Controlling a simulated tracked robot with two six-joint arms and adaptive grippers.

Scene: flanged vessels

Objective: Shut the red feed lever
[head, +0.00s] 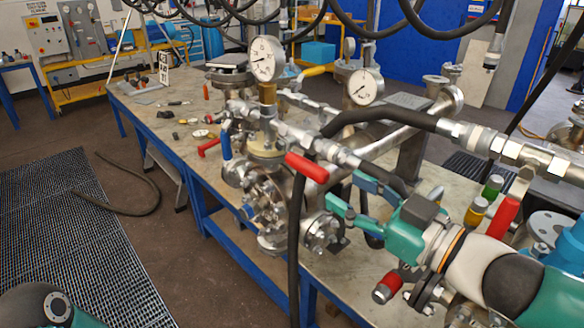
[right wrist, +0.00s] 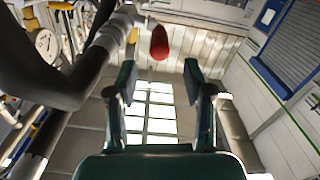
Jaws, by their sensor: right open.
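A red lever (head: 307,167) sits on the metal pipework of the flanged vessel (head: 270,190), tilted down to the right. It is likely the feed lever. My right gripper (head: 343,190) is open and empty, its fingertips just right of and slightly below this lever in the head view. In the right wrist view, a red rounded handle end (right wrist: 159,43) shows beyond and between the open fingertips (right wrist: 160,73), apart from both. My left gripper is not in view.
A thick black hose (head: 370,117) arches over the pipework and hangs down in front of the vessel. Two pressure gauges (head: 266,59) (head: 366,87) stand above. A red handle (head: 503,217) and valves crowd the right side. The bench's left part (head: 150,97) holds small loose parts.

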